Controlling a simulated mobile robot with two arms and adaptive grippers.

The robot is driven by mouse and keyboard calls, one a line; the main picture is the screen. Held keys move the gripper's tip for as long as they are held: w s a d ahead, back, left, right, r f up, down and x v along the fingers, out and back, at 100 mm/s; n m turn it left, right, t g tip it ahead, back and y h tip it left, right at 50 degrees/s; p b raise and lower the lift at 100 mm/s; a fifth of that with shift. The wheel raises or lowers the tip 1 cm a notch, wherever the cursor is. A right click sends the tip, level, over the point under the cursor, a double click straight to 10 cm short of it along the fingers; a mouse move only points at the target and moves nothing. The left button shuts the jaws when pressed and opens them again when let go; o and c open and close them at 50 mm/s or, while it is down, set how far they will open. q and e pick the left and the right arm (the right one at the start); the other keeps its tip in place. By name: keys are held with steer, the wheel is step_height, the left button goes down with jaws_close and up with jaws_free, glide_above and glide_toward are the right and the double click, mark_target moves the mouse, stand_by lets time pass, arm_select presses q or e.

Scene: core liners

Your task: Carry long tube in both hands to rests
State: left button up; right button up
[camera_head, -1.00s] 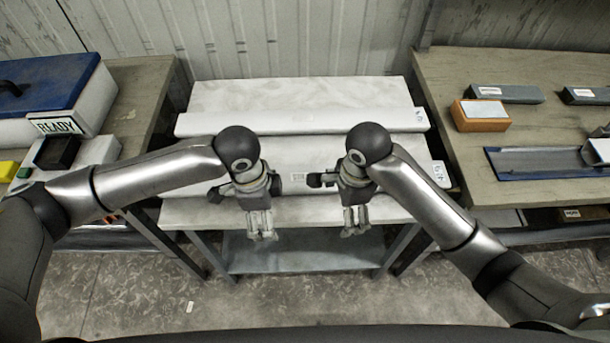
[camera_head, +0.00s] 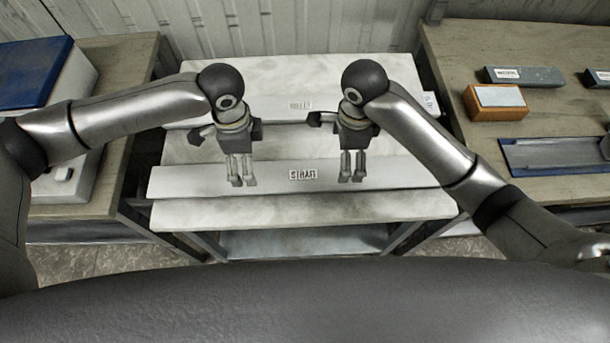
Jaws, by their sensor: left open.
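A long pale tube-like piece (camera_head: 390,178) with a printed label lies crosswise near the front of the middle table. A second long pale piece (camera_head: 275,104) with a small label lies behind it, partly hidden by my arms. I cannot tell which one is the task's tube, nor make out the rests. My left gripper (camera_head: 243,182) points down at the front piece, left of its label, fingers apart and empty. My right gripper (camera_head: 351,179) points down right of the label, fingers slightly apart and empty. I cannot tell whether the fingertips touch the piece.
The middle table (camera_head: 300,213) has a lower shelf (camera_head: 300,242). A right bench (camera_head: 470,50) carries an orange-sided block (camera_head: 496,102), grey bars (camera_head: 522,76) and a blue tray (camera_head: 555,157). A left bench (camera_head: 120,65) holds a blue-lidded box (camera_head: 30,72). A corrugated wall stands behind.

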mark_target(311, 179)
arm_select(q)
steer(key=f, duration=1.1)
steer(key=shift+w, duration=0.2)
arm_select(e)
steer(key=f, duration=1.1)
steer(key=shift+w, duration=0.2)
arm_select(q)
steer(key=c, duration=2)
arm_select(e)
steer(key=shift+r, duration=0.1)
steer(key=c, duration=2)
arm_select(q)
steer(key=shift+r, duration=0.1)
